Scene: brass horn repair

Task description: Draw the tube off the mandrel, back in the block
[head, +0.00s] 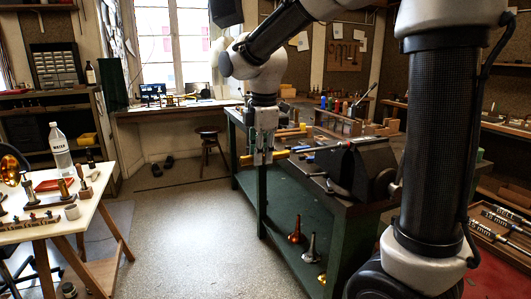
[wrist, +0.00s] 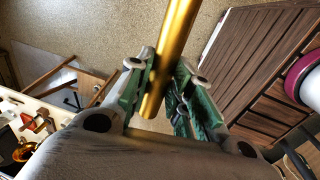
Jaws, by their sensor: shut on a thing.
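My gripper (head: 263,158) hangs at the near left edge of the green bench, pointing down, and is shut on a brass tube (head: 246,160). The tube lies roughly level across the jaws, its free end sticking out to the left. In the wrist view the tube (wrist: 174,52) passes between the green finger pads, with its near end just past them. On the right it lines up with a thin rod, apparently the mandrel (head: 305,149), running toward the dark vise (head: 362,168). I cannot tell how far the tube overlaps the rod. I cannot clearly pick out the block.
The green bench (head: 249,178) carries tools and small wooden racks behind the vise. Brass parts stand on its lower shelf. A white table (head: 20,236) with a water bottle (head: 60,150) is at the left.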

